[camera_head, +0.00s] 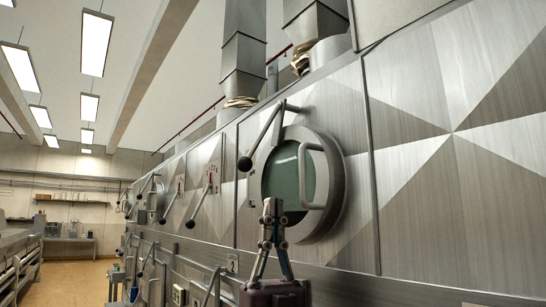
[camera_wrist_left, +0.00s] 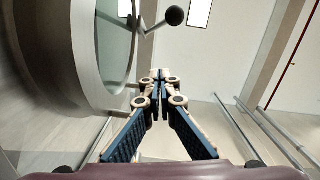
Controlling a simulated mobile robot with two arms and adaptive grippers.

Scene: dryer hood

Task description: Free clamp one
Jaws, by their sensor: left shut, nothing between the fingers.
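A clamp lever (camera_head: 263,133) with a dark ball knob sits at the upper left rim of a round door (camera_head: 327,170) with a green window. Its rod slants from the rim down-left to the knob. The ball knob (camera_wrist_left: 175,15) also shows at the top of the left wrist view, beside the door ring (camera_wrist_left: 85,50). No number marks this lever, so I cannot tell if it is clamp one. My left gripper (camera_head: 272,207) points up in front of the window's lower part, below and right of the knob. In the left wrist view its fingertips (camera_wrist_left: 158,76) meet, empty, apart from the knob. My right gripper is out of view.
A C-shaped door handle (camera_head: 312,176) stands out right of my gripper. More levers (camera_head: 207,184) line the steel panel (camera_head: 460,210) further left. Rails (camera_head: 190,262) run below the door. Open floor (camera_head: 70,272) lies at the far left.

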